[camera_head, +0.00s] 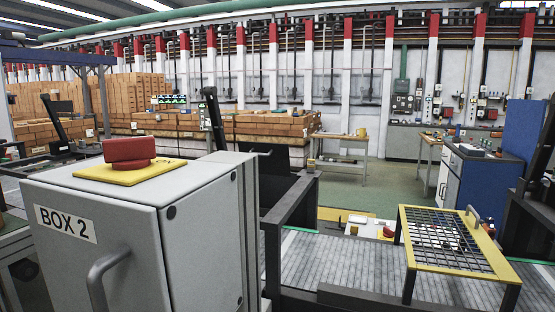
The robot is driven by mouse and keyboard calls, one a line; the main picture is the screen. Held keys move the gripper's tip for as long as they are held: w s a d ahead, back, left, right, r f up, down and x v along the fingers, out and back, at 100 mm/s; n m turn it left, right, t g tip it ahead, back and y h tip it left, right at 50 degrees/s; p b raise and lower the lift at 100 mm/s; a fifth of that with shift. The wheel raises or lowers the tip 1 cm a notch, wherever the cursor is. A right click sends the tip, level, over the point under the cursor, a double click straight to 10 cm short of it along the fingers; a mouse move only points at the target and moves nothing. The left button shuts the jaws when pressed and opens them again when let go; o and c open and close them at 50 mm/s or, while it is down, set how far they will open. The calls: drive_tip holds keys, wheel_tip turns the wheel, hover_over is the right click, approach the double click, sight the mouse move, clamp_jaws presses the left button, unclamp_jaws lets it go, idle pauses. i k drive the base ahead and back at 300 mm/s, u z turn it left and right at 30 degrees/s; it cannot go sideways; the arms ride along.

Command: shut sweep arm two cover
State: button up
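A yellow-framed mesh cover (455,265) with a dark wire grid stands at the right, over the grey conveyor. A grey curved handle (472,214) rises at its far right corner. The frame slopes a little and rests on dark legs. I see no label on it, so I cannot tell whether it is the sweep arm two cover, nor whether it is open or shut. A grey cabinet (190,215) marked "BOX 2" fills the near left, with a grey handle (100,280) on its front. My gripper is not in view.
A red button (128,152) on a yellow plate tops the cabinet. The slatted conveyor (345,265) and dark rails (290,220) lie between cabinet and mesh cover. A blue cabinet (485,180) stands behind at right. Green floor (390,190) is clear beyond.

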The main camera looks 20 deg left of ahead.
sight(273, 158)
drive_tip(key=u, duration=1)
drive_tip(key=k, duration=0.45)
drive_tip(key=z, duration=0.75)
drive_tip(key=i, duration=1.8)
drive_tip(key=u, duration=0.8)
